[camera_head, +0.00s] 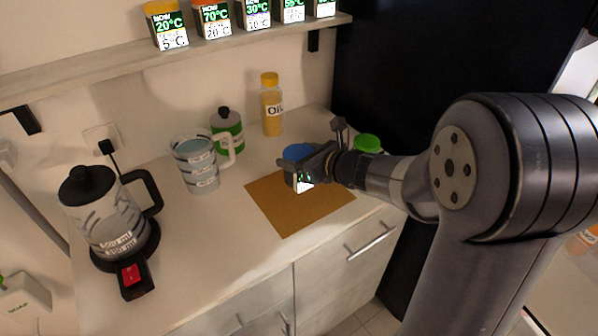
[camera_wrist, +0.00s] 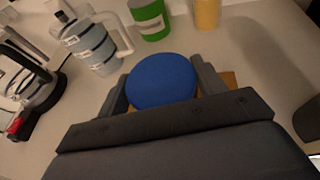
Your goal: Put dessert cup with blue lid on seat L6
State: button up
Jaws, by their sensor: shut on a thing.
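The dessert cup with the blue lid (camera_head: 297,152) is between the fingers of my gripper (camera_head: 312,165), over the brown mat (camera_head: 290,212) on the counter. In the wrist view the round blue lid (camera_wrist: 161,81) fills the space between the two fingers of my gripper (camera_wrist: 162,88), which is shut on the cup. Most of the cup's body is hidden by the gripper. I cannot tell whether the cup touches the mat. A wall shelf (camera_head: 110,66) at the top holds a row of cups with several lid colours and displays. No seat label L6 is readable.
A kettle (camera_head: 108,215) on its base stands at the left of the counter. A measuring jug (camera_head: 196,165), a green bottle (camera_head: 228,130) and an oil bottle (camera_head: 271,105) stand behind the mat. A green-lidded container (camera_head: 368,143) is just behind my wrist.

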jog(key=shift+f+b, duration=0.4)
jog(key=shift+f, duration=1.5)
jog(key=shift+f, duration=0.2)
jog(key=o, duration=1.2)
jog(key=shift+o, duration=0.2)
jog(key=shift+r, duration=0.1)
